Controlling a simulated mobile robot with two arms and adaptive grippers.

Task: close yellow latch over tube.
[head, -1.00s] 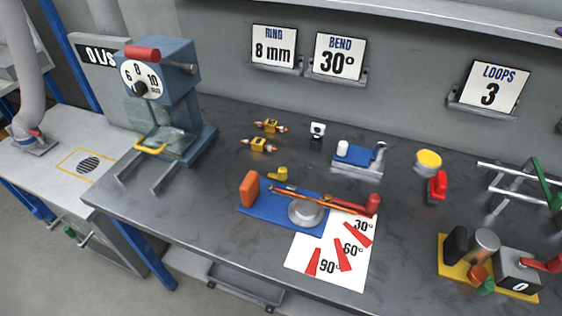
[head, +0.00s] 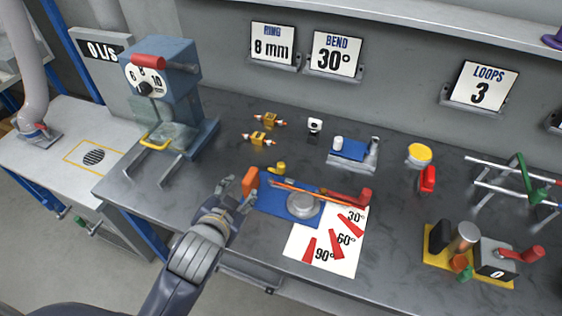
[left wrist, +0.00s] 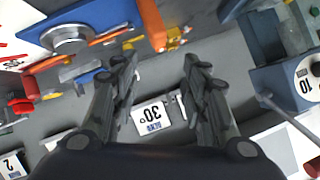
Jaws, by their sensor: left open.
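The tube bender has a blue base plate (head: 268,206) with a round silver die (head: 302,204), an orange block (head: 250,181) at its left end and a red-ended lever (head: 358,196). A thin copper-coloured tube (head: 300,190) lies across it. The small yellow latch (head: 281,168) stands at the plate's back edge and looks raised, apart from the tube. My left gripper (head: 236,192) is open and empty, just left of the orange block. My right gripper is not in view.
A blue machine (head: 172,85) with a dial stands at the left. Two yellow clips (head: 262,138) and a small blue-topped fixture (head: 352,152) lie behind the bender. A white angle sheet (head: 325,245) lies in front. The bench between machine and bender is clear.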

